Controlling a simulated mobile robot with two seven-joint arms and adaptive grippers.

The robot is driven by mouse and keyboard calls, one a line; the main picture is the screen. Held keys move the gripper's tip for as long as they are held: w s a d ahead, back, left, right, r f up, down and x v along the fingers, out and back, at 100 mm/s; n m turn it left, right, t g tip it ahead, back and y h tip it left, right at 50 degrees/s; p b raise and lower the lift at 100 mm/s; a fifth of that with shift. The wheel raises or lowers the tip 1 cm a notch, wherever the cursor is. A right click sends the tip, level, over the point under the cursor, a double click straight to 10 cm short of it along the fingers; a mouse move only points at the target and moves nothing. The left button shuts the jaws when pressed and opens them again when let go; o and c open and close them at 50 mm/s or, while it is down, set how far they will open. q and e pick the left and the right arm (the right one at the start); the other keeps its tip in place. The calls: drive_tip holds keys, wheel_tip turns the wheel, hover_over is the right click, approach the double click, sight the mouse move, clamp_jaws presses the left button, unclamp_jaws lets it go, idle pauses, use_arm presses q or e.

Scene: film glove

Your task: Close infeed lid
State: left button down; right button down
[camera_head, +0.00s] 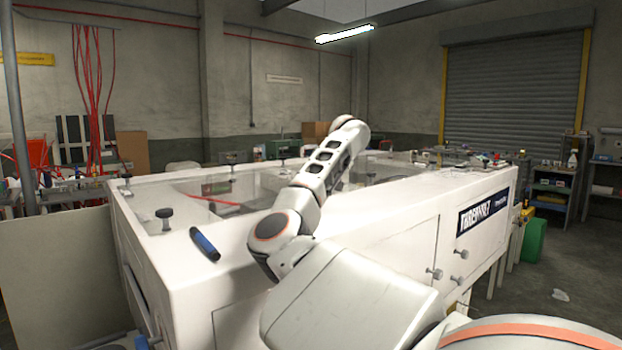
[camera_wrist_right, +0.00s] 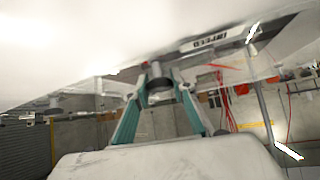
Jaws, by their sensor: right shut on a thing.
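My right gripper (camera_wrist_right: 160,78) shows in the wrist view with its two teal fingers closed on a dark round knob (camera_wrist_right: 159,88). A dark strip with a white INFEED label (camera_wrist_right: 210,42) is just above and to the right of the knob. In the head view my right arm reaches over the white machine (camera_head: 390,225); its fingers are hidden there. Clear lid panels (camera_head: 265,185) with dark knobs lie along the machine's top. The lid's exact angle cannot be told, as the arm covers part of it. My left gripper is not in view.
A blue-and-black cylinder (camera_head: 205,244) lies on the machine's near top edge, left of my arm. A dark knob (camera_head: 164,218) stands near the left corner. Red hoses (camera_head: 90,75) hang at the back left. A green bin (camera_head: 533,242) is on the floor at right.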

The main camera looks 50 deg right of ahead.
drive_tip(key=shift+f, duration=0.65)
drive_tip(key=c, duration=1.7)
unclamp_jaws()
drive_tip(key=shift+r, duration=0.15)
drive_tip(key=shift+s+r, duration=0.25)
drive_tip(key=shift+r, duration=0.1)
drive_tip(key=v, duration=1.1)
drive_tip(key=shift+s+a+f, duration=0.1)
drive_tip(key=shift+a, duration=0.05)
